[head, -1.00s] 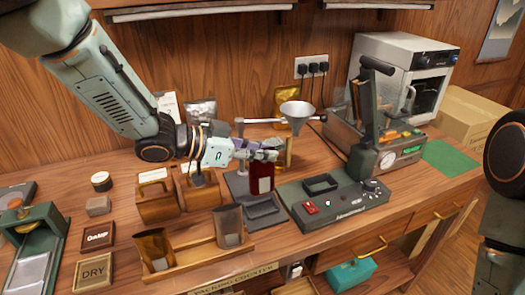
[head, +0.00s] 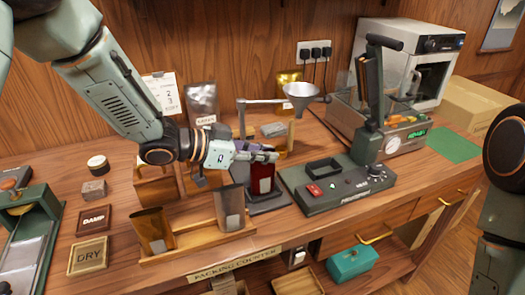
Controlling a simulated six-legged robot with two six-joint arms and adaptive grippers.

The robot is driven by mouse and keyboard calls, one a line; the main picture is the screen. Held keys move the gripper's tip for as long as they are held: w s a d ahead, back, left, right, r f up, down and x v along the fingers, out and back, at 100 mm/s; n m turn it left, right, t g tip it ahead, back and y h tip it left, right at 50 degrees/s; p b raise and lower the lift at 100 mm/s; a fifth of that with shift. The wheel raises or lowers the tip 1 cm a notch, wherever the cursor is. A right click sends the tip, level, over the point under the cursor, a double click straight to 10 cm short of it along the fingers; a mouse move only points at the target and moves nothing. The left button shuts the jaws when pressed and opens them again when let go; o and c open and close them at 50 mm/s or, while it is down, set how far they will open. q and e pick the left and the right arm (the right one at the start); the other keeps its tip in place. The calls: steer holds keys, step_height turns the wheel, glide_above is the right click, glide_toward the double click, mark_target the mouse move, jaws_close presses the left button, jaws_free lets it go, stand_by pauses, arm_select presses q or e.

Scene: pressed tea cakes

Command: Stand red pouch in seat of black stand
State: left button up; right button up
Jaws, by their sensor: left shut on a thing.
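The red pouch (head: 262,184) is upright at the middle of the counter, with a pale label on its front. My left gripper (head: 266,156) is shut on its top part, and the fingers hide the upper edge. The black stand (head: 272,203) is low and dark, directly below and around the foot of the pouch. The pouch's lower end is at the stand's seat; I cannot tell whether it rests in it. My right arm shows at the right edge, but its gripper is out of view.
A dark green sealer (head: 340,196) with a raised lever is close on the right. A metal funnel (head: 300,92) on an arm hangs behind. Green mat (head: 452,143) is clear.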

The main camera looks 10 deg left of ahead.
arm_select(q)
steer(key=shift+w+d, duration=0.1)
steer(key=shift+w, duration=0.05)
steer(key=shift+f, duration=0.1)
stand_by(0.3)
steer(key=shift+f+p, duration=0.1)
steer(key=shift+p, duration=0.2)
steer(key=o, duration=0.4)
steer(key=shift+a, duration=0.2)
steer(key=o, duration=0.4)
steer(key=shift+d, duration=0.1)
steer(key=shift+v, duration=6.05)
